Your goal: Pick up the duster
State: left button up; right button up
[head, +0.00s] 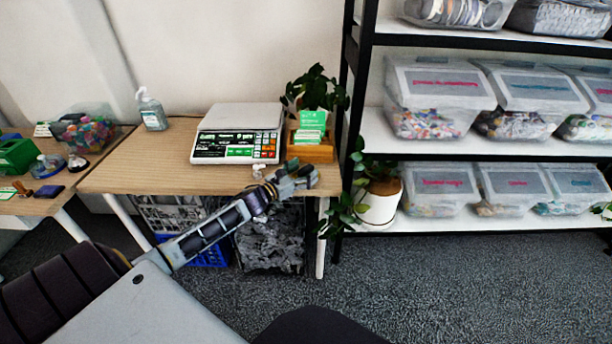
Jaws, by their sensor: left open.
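I cannot make out a duster for certain in the head view. My left arm reaches in from the lower left, and its gripper (300,176) is over the front right edge of the wooden table (140,165). The gripper is open, and I see nothing held in it. A small whitish thing (258,170) shows just left of the gripper at the table's front; it is too small to identify. My right gripper is not in view.
A scale (238,135), a wooden card holder (312,150) and a sanitizer bottle (152,110) stand on the table. Crates (205,250) sit below. A potted plant (380,200) and a shelf (540,148) with clear bins are right. Carpet (470,280) is clear at lower right.

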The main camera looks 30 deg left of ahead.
aim_at(303, 170)
pick_arm(q)
jog(key=shift+c, duration=0.3)
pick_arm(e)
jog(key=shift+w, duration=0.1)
pick_arm(q)
jog(key=c, duration=1.1)
jog(key=shift+c, duration=0.2)
jog(key=shift+r, duration=0.2)
jog(key=shift+r, duration=0.5)
jog(key=shift+r+p, duration=0.3)
jog(key=shift+r, duration=0.1)
notch_tip(303, 170, up, 6)
jog(key=shift+r+p, duration=0.1)
jog(key=shift+p, duration=0.6)
jog(key=shift+r, duration=0.85)
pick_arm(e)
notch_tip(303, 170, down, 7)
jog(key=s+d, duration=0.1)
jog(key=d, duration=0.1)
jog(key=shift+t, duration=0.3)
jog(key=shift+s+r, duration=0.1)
